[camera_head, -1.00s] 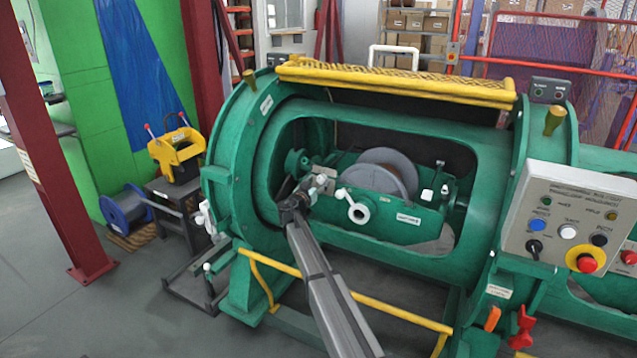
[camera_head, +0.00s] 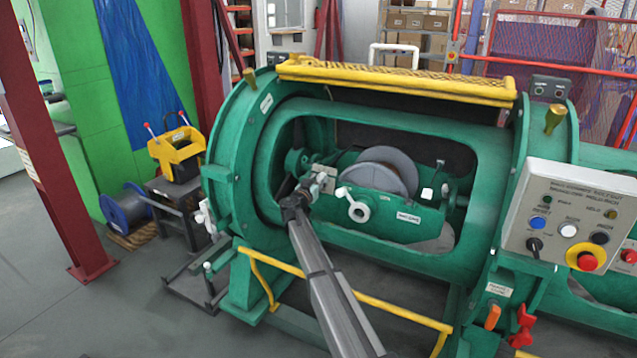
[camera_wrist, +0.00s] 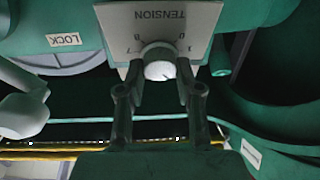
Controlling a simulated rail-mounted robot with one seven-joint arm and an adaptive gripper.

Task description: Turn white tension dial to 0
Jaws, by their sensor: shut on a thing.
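The white tension dial (camera_wrist: 160,66) sits on a grey plate (camera_wrist: 186,40) marked TENSION, which appears upside down in the wrist view. My gripper (camera_wrist: 160,78) has one finger on each side of the dial and is shut on it. Small numerals show around the dial, but most are too small or covered to read. A thin dark mark shows on the dial's face; its exact setting cannot be told. In the head view my gripper (camera_head: 312,184) is at the plate inside the green machine's opening, and it largely hides the dial.
The green tube's rim (camera_head: 400,250) and a yellow rail (camera_head: 385,308) lie below the opening. A LOCK label (camera_wrist: 63,40) is beside the plate.

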